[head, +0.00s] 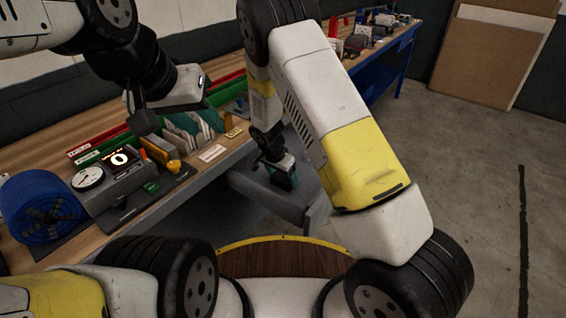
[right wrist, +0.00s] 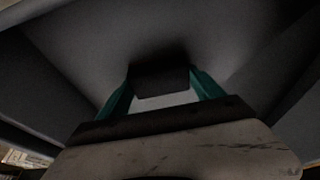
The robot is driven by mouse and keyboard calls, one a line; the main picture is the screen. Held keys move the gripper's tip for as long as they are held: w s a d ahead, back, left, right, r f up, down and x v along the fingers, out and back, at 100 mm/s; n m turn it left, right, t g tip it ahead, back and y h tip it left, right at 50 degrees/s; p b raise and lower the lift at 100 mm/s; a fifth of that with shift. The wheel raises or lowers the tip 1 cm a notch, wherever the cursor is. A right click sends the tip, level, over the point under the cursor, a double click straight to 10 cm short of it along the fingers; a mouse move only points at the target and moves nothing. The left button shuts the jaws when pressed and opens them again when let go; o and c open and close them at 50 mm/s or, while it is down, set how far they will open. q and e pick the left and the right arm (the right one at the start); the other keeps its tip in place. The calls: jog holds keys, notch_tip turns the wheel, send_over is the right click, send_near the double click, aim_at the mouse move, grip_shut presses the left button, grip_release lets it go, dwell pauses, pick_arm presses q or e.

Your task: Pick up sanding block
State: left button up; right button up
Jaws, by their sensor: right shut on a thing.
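My right gripper (head: 284,180), with teal fingers, is low over an open grey drawer (head: 262,197) at the front of the bench. In the right wrist view its fingers (right wrist: 161,90) are shut on a dark block with a paler lower face, which looks like the sanding block (right wrist: 160,78). Grey drawer surfaces surround the block there; I cannot tell whether it touches the drawer floor. In the head view the block is hardly visible behind the gripper. My left gripper (head: 143,118) hangs over the bench at the left; its finger opening is not clear.
The wooden bench (head: 30,131) carries a blue round machine (head: 42,207), a gauge box (head: 116,178), green and red strips and upright packets (head: 197,126). A second bench with small goods stands at the back. Boards (head: 492,55) lean on the wall.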

aim_at(282, 178)
notch_tip(282, 178, up, 10)
dwell(0.5)
jog(key=o, duration=0.8)
jog(key=c, duration=0.4)
jog(key=shift+s, duration=0.1)
